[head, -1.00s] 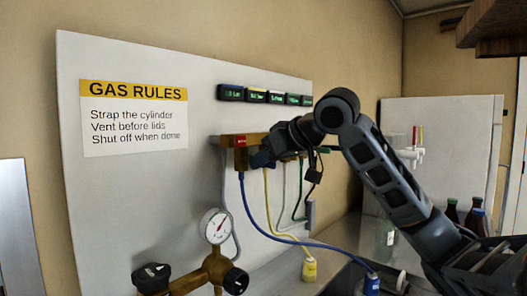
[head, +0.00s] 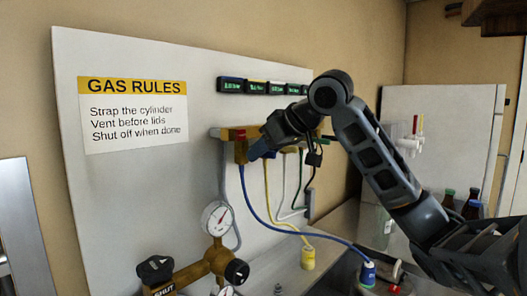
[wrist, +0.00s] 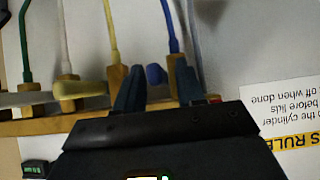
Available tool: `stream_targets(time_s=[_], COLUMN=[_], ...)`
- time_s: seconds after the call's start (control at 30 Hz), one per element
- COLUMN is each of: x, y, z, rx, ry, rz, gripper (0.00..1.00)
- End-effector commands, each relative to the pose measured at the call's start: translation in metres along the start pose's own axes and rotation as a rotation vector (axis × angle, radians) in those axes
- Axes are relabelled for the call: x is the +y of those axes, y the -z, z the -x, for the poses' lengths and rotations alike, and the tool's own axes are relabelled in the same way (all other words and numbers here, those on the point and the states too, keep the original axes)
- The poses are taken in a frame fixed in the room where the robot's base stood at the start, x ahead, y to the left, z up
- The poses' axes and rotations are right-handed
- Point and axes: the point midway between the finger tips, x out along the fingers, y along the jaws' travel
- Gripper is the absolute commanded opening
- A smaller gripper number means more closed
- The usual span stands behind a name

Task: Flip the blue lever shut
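The blue lever (wrist: 156,73) shows in the wrist view as a short blue handle at the brass manifold (wrist: 60,126), beside the blue hose (wrist: 168,25). My gripper (wrist: 158,84) is open, with one dark finger on each side of the lever's valve. I cannot tell whether a finger touches the lever. In the head view my gripper (head: 258,150) is at the left end of the manifold (head: 228,133) and hides the blue lever. The blue hose (head: 249,200) hangs down from there.
A pale yellow lever (wrist: 80,90) sticks out close by on the same manifold, with a green hose (wrist: 24,40) farther along. A pressure gauge (head: 217,218) and black knobs sit below. Small displays (head: 256,88) are above. A rules sign (head: 133,115) hangs left.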

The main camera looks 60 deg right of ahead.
Motion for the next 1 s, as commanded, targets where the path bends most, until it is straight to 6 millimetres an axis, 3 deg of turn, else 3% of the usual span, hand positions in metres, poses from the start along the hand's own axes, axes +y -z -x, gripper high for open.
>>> stream_targets(time_s=[0.23, 0.63, 1.0], x=[0.0, 0.0, 0.0], y=[0.0, 0.0, 0.0], z=[0.011, 0.07, 0.078], rx=[0.003, 0.002, 0.0], ry=[0.001, 0.0, 0.0], rz=[0.0, 0.001, 0.0], gripper=[0.38, 0.38, 0.38])
